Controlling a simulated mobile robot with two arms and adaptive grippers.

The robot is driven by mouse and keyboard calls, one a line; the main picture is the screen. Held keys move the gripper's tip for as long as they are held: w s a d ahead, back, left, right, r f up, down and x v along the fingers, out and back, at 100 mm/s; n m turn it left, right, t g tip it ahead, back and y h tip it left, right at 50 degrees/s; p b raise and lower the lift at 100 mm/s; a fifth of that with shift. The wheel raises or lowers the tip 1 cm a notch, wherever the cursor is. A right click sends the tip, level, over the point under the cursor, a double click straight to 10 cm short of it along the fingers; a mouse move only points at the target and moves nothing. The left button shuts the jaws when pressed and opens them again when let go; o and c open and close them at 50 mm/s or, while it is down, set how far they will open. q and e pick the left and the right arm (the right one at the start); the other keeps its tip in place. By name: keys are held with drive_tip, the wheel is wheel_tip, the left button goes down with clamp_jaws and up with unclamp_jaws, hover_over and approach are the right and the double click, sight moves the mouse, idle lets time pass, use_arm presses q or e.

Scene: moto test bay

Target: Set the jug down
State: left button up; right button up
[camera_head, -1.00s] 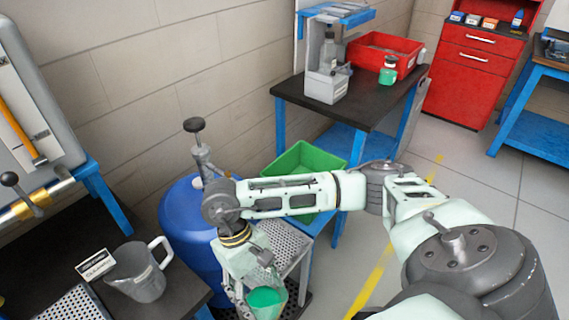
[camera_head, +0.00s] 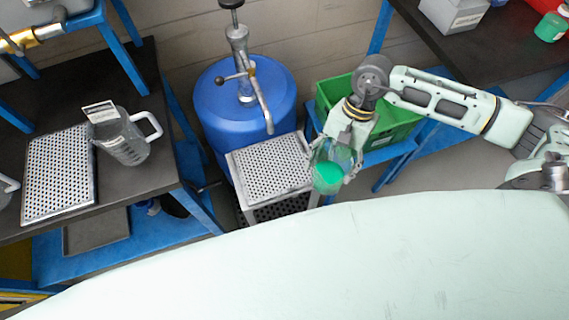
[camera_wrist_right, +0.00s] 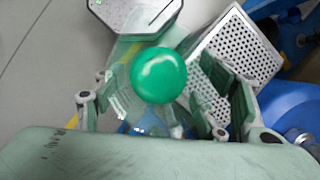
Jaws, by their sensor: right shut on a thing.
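A clear jug with green liquid (camera_head: 328,178) is in my right gripper (camera_head: 337,165). The fingers of the right gripper (camera_wrist_right: 168,98) sit on either side of the jug and are shut on it. In the head view the jug appears at the right edge of a perforated metal stand (camera_head: 268,165). I cannot tell its height above it. The wrist view looks onto the green liquid (camera_wrist_right: 158,75), with the perforated top (camera_wrist_right: 232,62) beside it. A second clear jug (camera_head: 125,145) stands on the dark bench at left. My left gripper is not in view.
A blue drum (camera_head: 240,110) with a pump and spout (camera_head: 265,108) stands behind the perforated stand. A green crate (camera_head: 395,130) is behind my right arm. The dark bench (camera_head: 150,178) carries a perforated tray (camera_head: 60,175), with bare room in front of the second jug.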

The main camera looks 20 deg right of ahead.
use_arm(q)
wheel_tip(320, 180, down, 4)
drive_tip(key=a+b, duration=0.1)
drive_tip(key=b, duration=0.2)
use_arm(e)
drive_tip(key=w+d+f+m+t, duration=0.35)
drive_tip(key=d+m, duration=0.35)
drive_tip(key=m, duration=0.4)
drive_tip(key=shift+m+t+y, duration=0.35)
drive_tip(key=shift+m+y, duration=0.05)
drive_tip(key=w+a+p, duration=0.2)
drive_tip(key=a, duration=0.3)
drive_tip(key=w+a+f+p, duration=0.1)
drive_tip(key=w+a+p, duration=0.1)
drive_tip(key=a, duration=0.4)
drive_tip(key=w+a+f+p, duration=0.1)
drive_tip(key=w+a+p, duration=0.2)
drive_tip(key=a, duration=0.2)
drive_tip(key=shift+a+f+p, duration=0.15)
drive_tip(key=shift+p, duration=0.15)
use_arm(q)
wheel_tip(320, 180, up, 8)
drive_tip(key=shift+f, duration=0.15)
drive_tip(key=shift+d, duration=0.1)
use_arm(e)
drive_tip(key=shift+f, duration=0.1)
